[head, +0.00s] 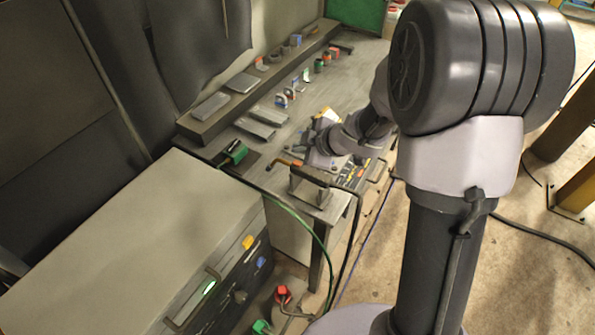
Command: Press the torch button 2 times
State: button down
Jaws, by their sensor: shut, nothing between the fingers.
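A welding torch (314,177) with a dark handle and a bent copper-orange neck lies on a grey stand at the front corner of the workbench in the head view. A black cable runs from its right end down the bench side. My arm reaches in from the right, and my gripper (319,164) is just behind and above the torch handle. It is shut and holds nothing. The fingertips are small and partly hidden, so I cannot tell whether they touch the torch. The torch button is too small to make out.
The workbench (300,121) carries metal plates, clamps, coloured small parts and a tray of tools on the right. A raised shelf (200,130) runs along its back. A grey cabinet (130,240) fills the front left.

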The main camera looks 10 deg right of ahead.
aim_at(300, 164)
jog(key=shift+f+b, duration=0.45)
jog(key=shift+f, duration=0.6)
dwell(1.1)
jog(key=shift+f, duration=0.45)
jog(key=shift+f+b, duration=0.4)
jog(key=shift+b, duration=0.1)
dwell(0.3)
dwell(0.3)
jog(key=shift+r+p, duration=0.85)
jog(key=shift+p, duration=0.15)
notch_tip(300, 164, up, 5)
jog(key=p, duration=0.5)
jog(key=shift+r, duration=0.1)
